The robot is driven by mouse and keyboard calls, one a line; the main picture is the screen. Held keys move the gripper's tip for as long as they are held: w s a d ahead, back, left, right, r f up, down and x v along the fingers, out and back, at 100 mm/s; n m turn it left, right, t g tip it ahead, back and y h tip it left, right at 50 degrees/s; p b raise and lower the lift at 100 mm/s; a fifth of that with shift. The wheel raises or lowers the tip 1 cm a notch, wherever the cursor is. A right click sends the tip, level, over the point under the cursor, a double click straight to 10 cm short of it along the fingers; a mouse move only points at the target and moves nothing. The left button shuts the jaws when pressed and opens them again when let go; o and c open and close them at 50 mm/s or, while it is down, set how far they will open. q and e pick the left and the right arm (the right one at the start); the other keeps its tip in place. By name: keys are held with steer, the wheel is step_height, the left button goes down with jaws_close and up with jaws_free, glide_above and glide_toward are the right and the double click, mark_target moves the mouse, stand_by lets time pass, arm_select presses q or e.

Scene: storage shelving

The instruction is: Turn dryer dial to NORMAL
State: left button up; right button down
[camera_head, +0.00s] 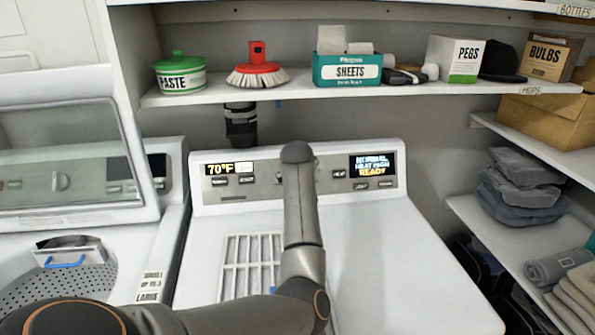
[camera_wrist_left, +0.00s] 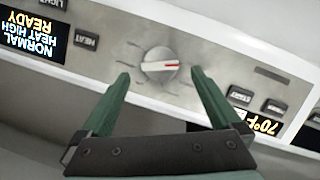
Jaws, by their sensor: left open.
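The dryer dial (camera_wrist_left: 160,66) is a round silver knob with a red pointer line, seen upside down in the left wrist view. The red line points to the right of that picture. My left gripper (camera_wrist_left: 160,77) is open, with one green finger on each side of the dial in the picture. I see no contact with it. The dryer display (camera_wrist_left: 30,35) reads NORMAL, HEAT HIGH, READY; it also shows in the head view (camera_head: 372,166). There my left arm hides the dial and the gripper fingers. My right gripper is not in view.
The dryer (camera_head: 400,270) has a white top with a grille (camera_head: 250,262). A washer with a raised lid (camera_head: 70,150) stands at left. A shelf (camera_head: 220,95) of boxes and containers runs above the panel. Side shelves with folded cloths (camera_head: 520,185) are at right.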

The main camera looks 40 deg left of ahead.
arm_select(q)
steer(key=v, duration=0.9)
steer(key=shift+b, duration=0.35)
steer(key=shift+s, duration=0.1)
